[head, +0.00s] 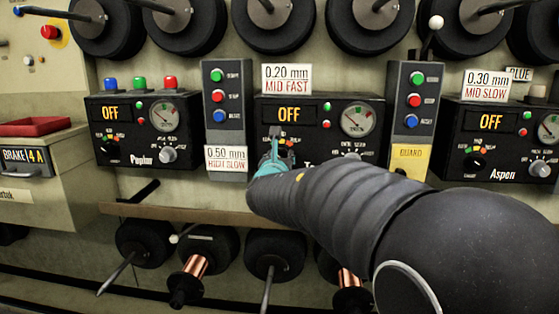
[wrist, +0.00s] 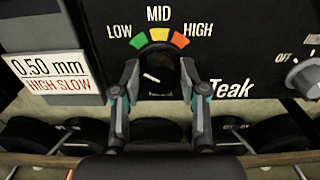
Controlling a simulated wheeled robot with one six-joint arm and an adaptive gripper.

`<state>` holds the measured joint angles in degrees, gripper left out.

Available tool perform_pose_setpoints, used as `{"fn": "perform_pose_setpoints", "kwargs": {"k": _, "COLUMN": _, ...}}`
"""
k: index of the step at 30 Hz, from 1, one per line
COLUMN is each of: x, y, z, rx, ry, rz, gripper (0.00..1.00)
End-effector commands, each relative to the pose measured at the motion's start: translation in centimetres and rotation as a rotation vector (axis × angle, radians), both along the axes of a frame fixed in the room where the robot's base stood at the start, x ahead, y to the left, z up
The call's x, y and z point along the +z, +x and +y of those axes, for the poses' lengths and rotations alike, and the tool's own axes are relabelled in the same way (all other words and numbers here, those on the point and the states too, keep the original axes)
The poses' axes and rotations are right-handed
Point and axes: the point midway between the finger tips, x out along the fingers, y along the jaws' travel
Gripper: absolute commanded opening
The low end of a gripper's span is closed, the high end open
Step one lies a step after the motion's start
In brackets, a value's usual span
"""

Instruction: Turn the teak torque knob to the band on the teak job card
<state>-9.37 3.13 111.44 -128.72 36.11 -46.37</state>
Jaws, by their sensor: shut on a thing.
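The teak torque knob (wrist: 160,82) is a dark round knob under a LOW, MID, HIGH arc of green, yellow and orange-red bands on the panel lettered Teak (wrist: 250,45). Its white pointer line tilts to the upper left, toward the LOW side. My gripper (wrist: 160,77) has one finger on each side of the knob and is shut on it. In the head view my gripper (head: 277,150) and arm cover most of the knob. A card (head: 287,79) reading 0.20 mm MID FAST stands above this panel, whose display (head: 289,114) reads OFF.
Another card (head: 226,158) reading 0.50 mm HIGH SLOW hangs below the button box to the left. The panels Poplar (head: 140,158) and Aspen (head: 502,173) flank this one. A selector knob (wrist: 304,77) is to the right. Spools hang above and below.

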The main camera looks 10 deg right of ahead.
Motion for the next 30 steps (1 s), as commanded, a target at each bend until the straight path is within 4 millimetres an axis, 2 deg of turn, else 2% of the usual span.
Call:
{"fn": "perform_pose_setpoints", "kwargs": {"k": 10, "x": -0.77, "y": -0.05, "z": -0.05, "rx": 0.001, "ry": 0.225, "rz": -0.077, "gripper": 0.08}}
{"fn": "perform_pose_setpoints", "kwargs": {"k": 30, "x": -0.15, "y": -0.08, "z": -0.26, "rx": 0.0, "ry": 0.782, "rz": -0.253, "gripper": 0.08}}
